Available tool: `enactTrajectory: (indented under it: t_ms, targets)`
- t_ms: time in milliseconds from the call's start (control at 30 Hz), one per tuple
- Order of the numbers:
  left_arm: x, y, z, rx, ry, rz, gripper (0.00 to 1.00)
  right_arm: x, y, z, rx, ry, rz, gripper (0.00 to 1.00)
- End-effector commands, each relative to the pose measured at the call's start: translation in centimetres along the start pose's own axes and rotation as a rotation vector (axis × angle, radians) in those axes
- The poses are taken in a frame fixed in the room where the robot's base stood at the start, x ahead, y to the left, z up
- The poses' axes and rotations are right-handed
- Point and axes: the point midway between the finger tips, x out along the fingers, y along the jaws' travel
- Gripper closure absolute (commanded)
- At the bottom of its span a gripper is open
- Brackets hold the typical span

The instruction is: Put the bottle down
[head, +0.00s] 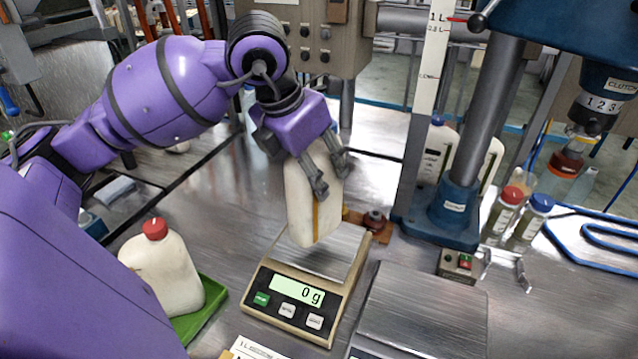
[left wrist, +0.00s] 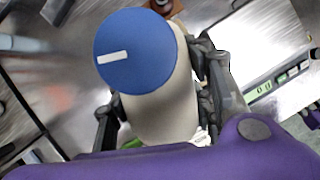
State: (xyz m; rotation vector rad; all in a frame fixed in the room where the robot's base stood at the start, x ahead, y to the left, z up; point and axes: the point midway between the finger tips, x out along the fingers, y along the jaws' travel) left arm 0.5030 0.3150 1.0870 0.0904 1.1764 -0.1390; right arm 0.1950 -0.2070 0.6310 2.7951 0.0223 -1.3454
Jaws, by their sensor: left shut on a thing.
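A cream bottle (head: 303,205) is held in my left gripper (head: 330,180), over the plate of the bench scale (head: 330,318). It leans slightly in the head view. The scale display reads 0 g, and I cannot tell by eye how small the gap under the bottle is. The left wrist view shows the bottle's blue cap (left wrist: 135,50) from above, with the fingers on both sides of the cream body (left wrist: 165,118). The cap is hidden behind the gripper in the head view. My right gripper is not in view.
A cream jug with a red cap (head: 165,272) stands on a green tray (head: 205,312) at left. A column on a blue base (head: 452,215) rises behind. Red-capped (head: 503,212) and blue-capped (head: 532,222) bottles stand right.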

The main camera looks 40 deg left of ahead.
Motion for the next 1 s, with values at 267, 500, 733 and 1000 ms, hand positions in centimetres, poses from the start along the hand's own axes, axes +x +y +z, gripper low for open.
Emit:
enactTrajectory:
  t_ms: [267,500,733,1000]
  targets:
    - [2.0,0.3,0.8,-0.001,-0.005,0.000,1.00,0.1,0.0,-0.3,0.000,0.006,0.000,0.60]
    - [4.3,0.3,-0.4,0.001,-0.006,0.001,1.00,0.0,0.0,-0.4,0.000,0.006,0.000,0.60]
    - [4.4,0.3,-0.4,0.001,-0.007,0.001,1.00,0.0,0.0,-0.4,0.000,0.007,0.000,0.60]
    - [4.9,0.3,-0.7,0.000,-0.001,0.000,0.43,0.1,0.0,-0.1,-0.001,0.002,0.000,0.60]
